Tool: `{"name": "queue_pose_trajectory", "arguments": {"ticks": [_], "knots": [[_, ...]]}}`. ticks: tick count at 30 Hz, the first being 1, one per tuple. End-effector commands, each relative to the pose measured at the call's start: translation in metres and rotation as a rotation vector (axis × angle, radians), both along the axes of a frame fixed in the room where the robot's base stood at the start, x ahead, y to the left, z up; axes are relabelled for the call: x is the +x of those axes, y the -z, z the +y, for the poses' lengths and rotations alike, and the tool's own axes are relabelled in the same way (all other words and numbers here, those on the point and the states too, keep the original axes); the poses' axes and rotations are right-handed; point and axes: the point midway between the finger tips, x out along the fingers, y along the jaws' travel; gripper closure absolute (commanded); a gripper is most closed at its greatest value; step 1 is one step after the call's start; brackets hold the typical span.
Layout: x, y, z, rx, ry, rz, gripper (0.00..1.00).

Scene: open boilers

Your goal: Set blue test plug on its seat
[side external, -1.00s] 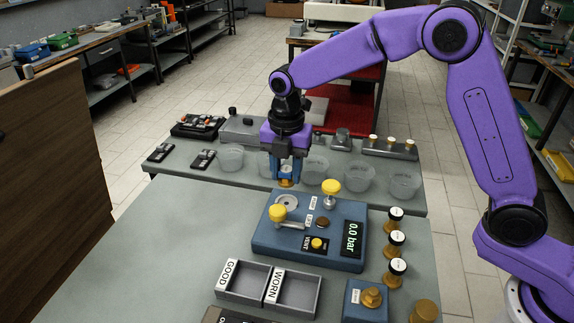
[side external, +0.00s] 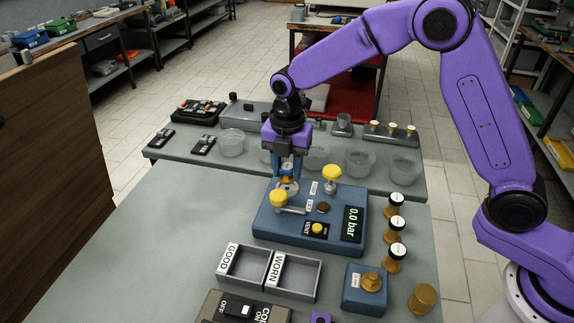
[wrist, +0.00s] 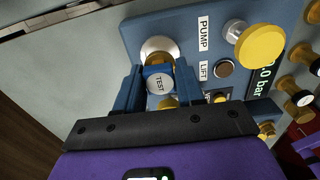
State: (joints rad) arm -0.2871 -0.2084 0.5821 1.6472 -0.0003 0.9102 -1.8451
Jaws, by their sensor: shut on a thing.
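The test plug (wrist: 158,83), with a round grey face marked TEST and a blue part behind it, is between my fingers in the wrist view. My gripper (side external: 286,183) is shut on it, over the back left of the blue test panel (side external: 345,208). The silver round seat (wrist: 160,47) shows just beyond the plug in the wrist view. In the side view my fingers partly hide the seat. I cannot tell whether the plug touches it.
Yellow knobs stand close by at the front (side external: 278,198) and right (side external: 331,173) of my gripper. The display (side external: 352,224) reads 0.0 bar. Empty GOOD (side external: 243,266) and WORN (side external: 293,277) trays lie in front. Clear cups (side external: 360,163) stand behind.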

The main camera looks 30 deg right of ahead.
Motion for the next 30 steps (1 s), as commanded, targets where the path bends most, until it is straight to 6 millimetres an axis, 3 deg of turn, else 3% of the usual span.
{"name": "queue_pose_trajectory", "arguments": {"ticks": [30], "knots": [[0.0, 0.012, 0.0, 0.001, 0.001, -0.001, 0.95]]}}
